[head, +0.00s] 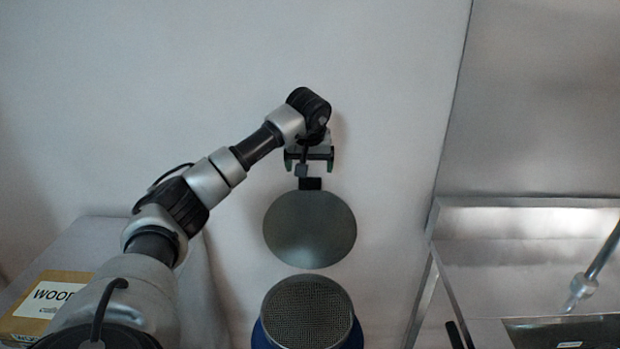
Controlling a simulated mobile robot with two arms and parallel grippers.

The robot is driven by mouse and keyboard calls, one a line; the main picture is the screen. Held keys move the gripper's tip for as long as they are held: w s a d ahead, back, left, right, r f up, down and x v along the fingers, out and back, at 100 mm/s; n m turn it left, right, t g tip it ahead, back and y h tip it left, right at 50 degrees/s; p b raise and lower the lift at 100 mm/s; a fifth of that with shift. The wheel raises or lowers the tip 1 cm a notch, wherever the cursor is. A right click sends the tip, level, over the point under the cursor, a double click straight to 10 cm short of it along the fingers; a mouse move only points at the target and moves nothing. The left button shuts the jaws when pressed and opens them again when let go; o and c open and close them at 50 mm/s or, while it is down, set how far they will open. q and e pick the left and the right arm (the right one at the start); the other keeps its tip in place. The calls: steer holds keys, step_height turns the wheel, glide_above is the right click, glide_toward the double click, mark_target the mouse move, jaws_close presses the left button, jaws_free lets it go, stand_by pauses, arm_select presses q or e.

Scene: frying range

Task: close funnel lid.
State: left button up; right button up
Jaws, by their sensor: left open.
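The funnel lid (310,230) is a round, dark grey disc, raised with its flat face toward me. A small black tab (310,184) is at its top edge. The funnel (307,312) is below it at the bottom of the view, with a mesh top in a metal rim and a blue body. The lid does not cover the mesh. My left gripper (309,160) is just above the lid's tab, its green-tipped fingers spread apart. Nothing shows held between them. I cannot tell whether it touches the tab. My right gripper is not in view.
A pale wall (390,100) stands behind. A steel frying station (530,250) with a metal rod (590,275) is at the right. A cardboard box (45,300) marked "WOOD" sits on a grey surface at the lower left. The space between lid and station is clear.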

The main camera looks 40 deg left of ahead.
mark_target(309, 179)
arm_select(q)
steer(key=x, duration=0.6)
steer(key=shift+w+a+f+p, duration=0.1)
steer(key=shift+f+p, duration=0.05)
steer(key=shift+p, duration=0.2)
steer(key=c, duration=1.2)
steer(key=shift+c, duration=0.4)
